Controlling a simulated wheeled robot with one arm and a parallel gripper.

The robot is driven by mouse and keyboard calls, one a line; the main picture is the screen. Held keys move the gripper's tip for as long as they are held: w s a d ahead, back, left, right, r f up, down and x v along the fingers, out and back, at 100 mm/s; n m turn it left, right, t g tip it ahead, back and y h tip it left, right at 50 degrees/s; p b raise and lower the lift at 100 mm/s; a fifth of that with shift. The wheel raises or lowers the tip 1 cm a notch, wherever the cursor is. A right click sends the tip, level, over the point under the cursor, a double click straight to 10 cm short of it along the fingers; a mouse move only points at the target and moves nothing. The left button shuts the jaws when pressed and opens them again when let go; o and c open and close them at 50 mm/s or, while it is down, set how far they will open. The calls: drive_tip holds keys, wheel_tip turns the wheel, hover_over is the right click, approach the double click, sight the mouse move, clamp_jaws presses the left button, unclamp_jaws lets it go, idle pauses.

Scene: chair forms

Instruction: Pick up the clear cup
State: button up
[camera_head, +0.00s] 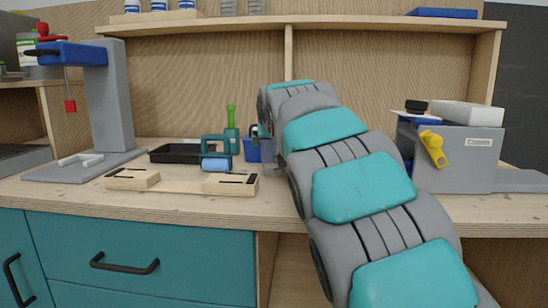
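I cannot pick out a clear cup with certainty on the bench. Two greyish, see-through-looking containers, one on the left (228,8) and one on the right (257,7), stand on the top shelf, cut off by the picture's upper edge. My arm reaches from the lower right over the bench toward its back. My gripper (266,150) is at the arm's far end, small and partly hidden by my arm, close to a blue container (252,149). Its fingers and anything between them cannot be made out.
A grey press (105,100) stands at left, a grey machine with yellow handle (460,155) at right.

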drive_tip(key=c, duration=0.8)
drive_tip(key=shift+r, duration=0.1)
drive_tip(key=shift+r+p, duration=0.55)
drive_tip(key=shift+r, duration=4.15)
